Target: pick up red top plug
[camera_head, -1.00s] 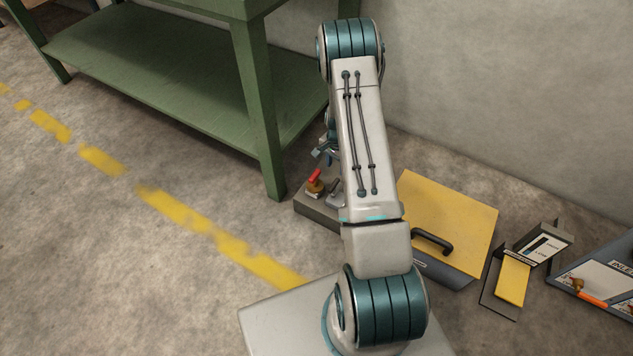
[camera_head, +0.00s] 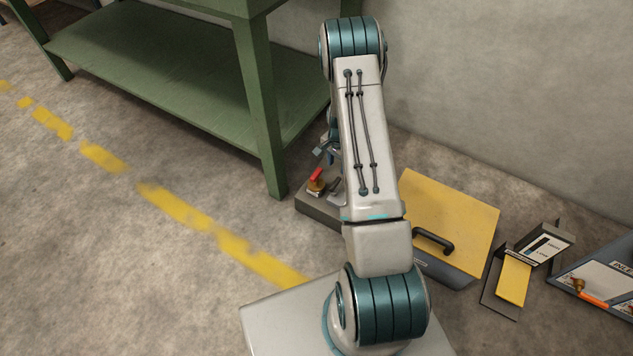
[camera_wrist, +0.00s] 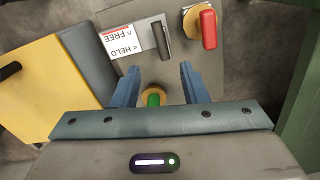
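The red top plug (camera_wrist: 208,29) stands on a round brass fitting at the upper right of the wrist view. In the head view the red plug (camera_head: 316,175) shows left of my arm, on a low grey block. My gripper (camera_wrist: 159,70) is open, its two blue fingers apart with nothing held between them. The red plug lies beyond the right fingertip, outside the gap. A green-topped brass piece (camera_wrist: 153,99) shows between the fingers, lower down. In the head view my arm hides most of the gripper.
The grey block (camera_head: 318,209) also carries a dark lever (camera_wrist: 161,40) beside a HELD/FREE label (camera_wrist: 121,42). A yellow-lidded case (camera_head: 450,215) with a black handle stands right of it. A green bench leg (camera_head: 260,120) is close on the left. Small trays (camera_head: 512,280) lie farther right.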

